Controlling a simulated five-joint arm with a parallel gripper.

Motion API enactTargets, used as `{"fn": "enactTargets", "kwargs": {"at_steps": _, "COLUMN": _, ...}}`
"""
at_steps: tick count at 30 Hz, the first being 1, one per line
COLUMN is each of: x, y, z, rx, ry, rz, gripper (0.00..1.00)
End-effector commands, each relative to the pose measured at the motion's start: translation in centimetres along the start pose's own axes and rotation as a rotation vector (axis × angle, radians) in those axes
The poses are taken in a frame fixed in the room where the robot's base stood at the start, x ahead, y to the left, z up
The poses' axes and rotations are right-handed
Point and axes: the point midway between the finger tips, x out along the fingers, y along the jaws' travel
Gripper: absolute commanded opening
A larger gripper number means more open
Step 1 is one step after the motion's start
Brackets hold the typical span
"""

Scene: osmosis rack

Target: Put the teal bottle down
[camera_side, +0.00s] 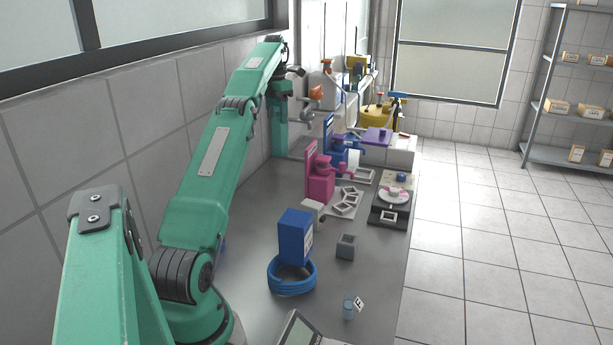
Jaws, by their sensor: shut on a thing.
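My teal arm reaches from the lower left to the far end of the bench along the wall. My gripper (294,71) is a small dark shape at its far end, above the bench. It is shut on the teal bottle, but jaws and bottle are too small and too blended with the teal parts there to make out clearly. I cannot tell whether the bottle touches anything below. A small blue bottle-like cylinder (348,308) stands upright near the front of the bench, apart from my gripper, beside a white tag marked F.
On the grey bench (375,275) stand a blue box (295,237) in a blue coil (291,284), a grey cup (345,246), a pink device (320,182), a blue device (337,148) and a dark scale-like unit (391,207). Bare bench lies along the right front edge.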

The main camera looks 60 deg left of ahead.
Motion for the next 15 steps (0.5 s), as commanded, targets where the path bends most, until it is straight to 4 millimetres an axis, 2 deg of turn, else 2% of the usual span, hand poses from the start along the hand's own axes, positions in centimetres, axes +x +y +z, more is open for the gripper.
{"fn": "enactTargets", "kwargs": {"at_steps": 1, "x": 1.3, "y": 0.9, "z": 0.0, "rx": -0.035, "ry": 0.000, "rz": 0.000, "gripper": 0.15}}
{"fn": "enactTargets", "kwargs": {"at_steps": 3, "x": 2.7, "y": 1.7, "z": 0.0, "rx": -0.075, "ry": 0.000, "rz": 0.000, "gripper": 0.15}}
{"fn": "enactTargets", "kwargs": {"at_steps": 6, "x": 4.1, "y": 2.6, "z": 0.1, "rx": -0.116, "ry": -0.003, "rz": 0.002, "gripper": 0.15}}
{"fn": "enactTargets", "kwargs": {"at_steps": 15, "x": 5.1, "y": 3.2, "z": 0.1, "rx": -0.147, "ry": -0.007, "rz": 0.005, "gripper": 0.15}}
